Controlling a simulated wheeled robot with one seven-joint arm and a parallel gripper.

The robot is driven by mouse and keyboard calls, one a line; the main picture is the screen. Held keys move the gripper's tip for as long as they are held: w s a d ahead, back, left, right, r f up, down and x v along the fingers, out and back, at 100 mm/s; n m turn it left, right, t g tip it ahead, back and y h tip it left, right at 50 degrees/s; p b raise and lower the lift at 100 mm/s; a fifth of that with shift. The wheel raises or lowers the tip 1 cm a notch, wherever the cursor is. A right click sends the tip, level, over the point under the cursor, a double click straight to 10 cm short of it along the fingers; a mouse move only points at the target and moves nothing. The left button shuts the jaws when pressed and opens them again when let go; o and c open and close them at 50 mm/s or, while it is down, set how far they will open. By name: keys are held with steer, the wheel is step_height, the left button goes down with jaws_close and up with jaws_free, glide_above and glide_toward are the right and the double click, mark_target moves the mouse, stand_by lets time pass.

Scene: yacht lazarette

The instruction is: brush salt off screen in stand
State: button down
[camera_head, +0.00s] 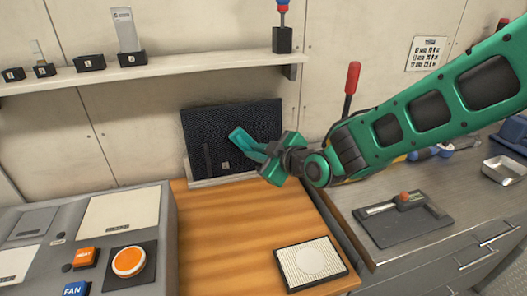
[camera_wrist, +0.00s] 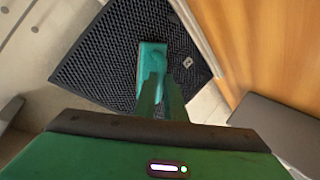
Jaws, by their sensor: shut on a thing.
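A dark mesh screen (camera_head: 205,128) stands upright, leaning slightly back, in a pale low stand (camera_head: 222,180) against the wall. It fills much of the wrist view (camera_wrist: 105,55). My gripper (camera_head: 262,150) is shut on a teal brush (camera_head: 240,137), which lies across the front of the screen right of its middle. The brush also shows between my fingers in the wrist view (camera_wrist: 151,62). Its bristle side is hidden, so I cannot tell whether it touches the mesh. I cannot make out salt on the screen.
A wooden worktop (camera_head: 225,235) holds a pale square pad (camera_head: 311,262) at its front. A control panel (camera_head: 95,245) with orange and blue buttons is at left. A shelf (camera_head: 180,67) runs above the screen. A grey tray (camera_head: 402,222) and metal dish (camera_head: 505,170) lie on the right counter.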

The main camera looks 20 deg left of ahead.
steer(key=shift+a+r, duration=0.2)
steer(key=shift+r, duration=0.05)
steer(key=shift+s+d+r, duration=0.1)
steer(key=shift+s+d, duration=0.45)
steer(key=shift+s, duration=0.25)
steer(key=shift+s+d+r, duration=0.1)
steer(key=shift+s+d, duration=0.4)
steer(key=shift+s, duration=0.35)
steer(key=shift+s+d, duration=0.55)
steer(key=shift+s, duration=0.25)
steer(key=shift+s+d+r, duration=0.1)
steer(key=shift+s+d, duration=0.3)
steer(key=shift+s, duration=0.25)
steer(key=shift+s+d+r, duration=0.1)
steer(key=shift+s+d, duration=0.3)
steer(key=shift+s, duration=0.2)
